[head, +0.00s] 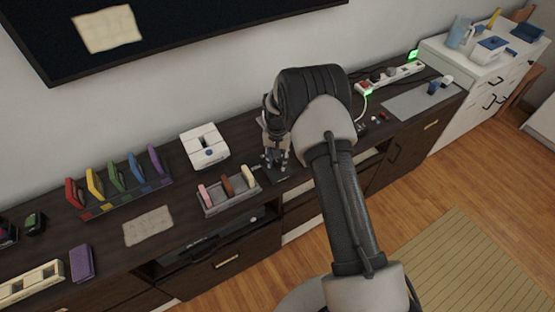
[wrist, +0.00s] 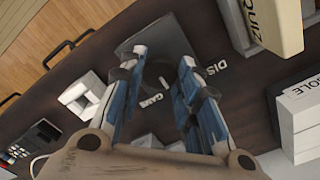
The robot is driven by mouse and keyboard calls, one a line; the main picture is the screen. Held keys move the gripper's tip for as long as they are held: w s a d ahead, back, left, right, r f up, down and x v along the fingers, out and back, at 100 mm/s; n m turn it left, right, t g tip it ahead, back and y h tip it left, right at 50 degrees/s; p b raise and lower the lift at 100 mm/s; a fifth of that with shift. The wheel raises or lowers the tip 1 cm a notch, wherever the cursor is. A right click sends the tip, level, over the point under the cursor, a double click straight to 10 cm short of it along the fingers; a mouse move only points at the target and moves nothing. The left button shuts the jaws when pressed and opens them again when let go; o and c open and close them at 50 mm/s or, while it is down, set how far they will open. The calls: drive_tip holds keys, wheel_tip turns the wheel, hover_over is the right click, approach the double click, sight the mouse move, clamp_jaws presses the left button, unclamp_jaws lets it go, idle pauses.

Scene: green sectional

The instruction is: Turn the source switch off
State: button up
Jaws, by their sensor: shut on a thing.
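My gripper (head: 276,168) is low over the dark square plate (head: 284,176) on the dark cabinet, right of the cartridge holder. In the wrist view its blue-padded fingers (wrist: 164,62) stand apart around something dark that is hard to make out. Part of a label, "DIS", shows beside the plate. A white power strip (head: 405,74) lies at the far right of the cabinet top, with a red switch (head: 364,86) at its left end and green lights nearby. I cannot tell which switch is the source switch. My gripper is well left of this strip.
A grey holder (head: 226,204) with pink, brown and cream cartridges stands just left of my gripper. A white console box (head: 204,146) is behind it. A rack of coloured cartridges (head: 120,198) stands farther left. A grey mat (head: 420,103) lies at right. The wall is close behind.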

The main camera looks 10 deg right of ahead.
sight(278, 162)
drive_tip(key=o, duration=1.1)
drive_tip(key=shift+c, duration=0.2)
wheel_tip(278, 162, up, 12)
idle(0.4)
